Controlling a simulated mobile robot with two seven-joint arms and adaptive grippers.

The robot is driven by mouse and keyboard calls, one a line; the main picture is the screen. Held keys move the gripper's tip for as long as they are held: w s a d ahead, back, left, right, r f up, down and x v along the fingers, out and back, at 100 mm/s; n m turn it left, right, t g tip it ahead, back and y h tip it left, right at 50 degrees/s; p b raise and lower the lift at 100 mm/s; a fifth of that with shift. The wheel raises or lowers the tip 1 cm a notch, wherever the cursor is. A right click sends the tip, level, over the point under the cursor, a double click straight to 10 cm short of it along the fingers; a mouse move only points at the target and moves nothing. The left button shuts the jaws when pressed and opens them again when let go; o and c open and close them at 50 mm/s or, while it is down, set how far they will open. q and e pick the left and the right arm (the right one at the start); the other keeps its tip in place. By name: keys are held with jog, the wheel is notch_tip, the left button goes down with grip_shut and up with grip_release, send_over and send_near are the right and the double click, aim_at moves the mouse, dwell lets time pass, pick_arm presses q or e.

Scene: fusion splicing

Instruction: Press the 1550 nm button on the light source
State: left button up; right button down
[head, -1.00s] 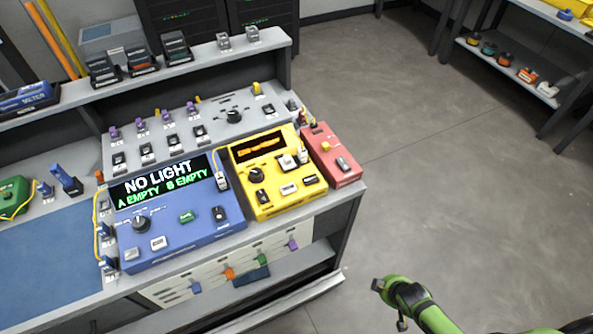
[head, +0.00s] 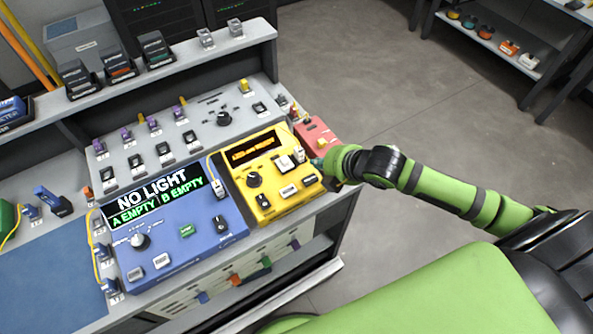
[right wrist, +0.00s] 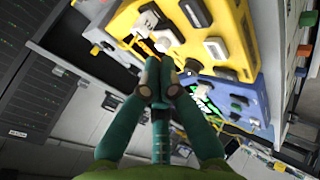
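The yellow device (head: 233,184) has a dark display, a knob and several buttons; it also shows in the right wrist view (right wrist: 238,22). The red box (head: 312,131) stands at its right, partly behind my right gripper. I cannot read a 1550 nm label, so I cannot tell which button bears it. My right gripper (head: 317,164) is by the yellow device's right edge, near its white port piece (head: 299,154). In the right wrist view its green fingers (right wrist: 158,82) are together and empty, pointing towards the yellow device; contact cannot be told. My left gripper is out of view.
The blue device (head: 170,236), left of the yellow one, displays "NO LIGHT, A EMPTY, B EMPTY". A grey panel (head: 192,123) with switches and a knob stands behind them. A shelf (head: 190,63) with small black devices runs above. Open floor (head: 400,90) lies to the right.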

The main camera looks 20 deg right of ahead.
jog(key=r+n, duration=0.2)
jog(key=w+a+r+n, duration=0.1)
jog(key=r, duration=0.1)
jog(key=shift+a+y, duration=0.1)
jog(key=shift+y, duration=0.2)
jog(key=shift+f, duration=0.1)
jog(key=b, duration=0.7)
send_over(312, 180)
notch_tip(312, 180, down, 7)
jog(key=shift+f, duration=0.1)
jog(key=shift+f+b, duration=0.45)
jog(key=shift+f, duration=0.35)
jog(key=shift+f, duration=0.4)
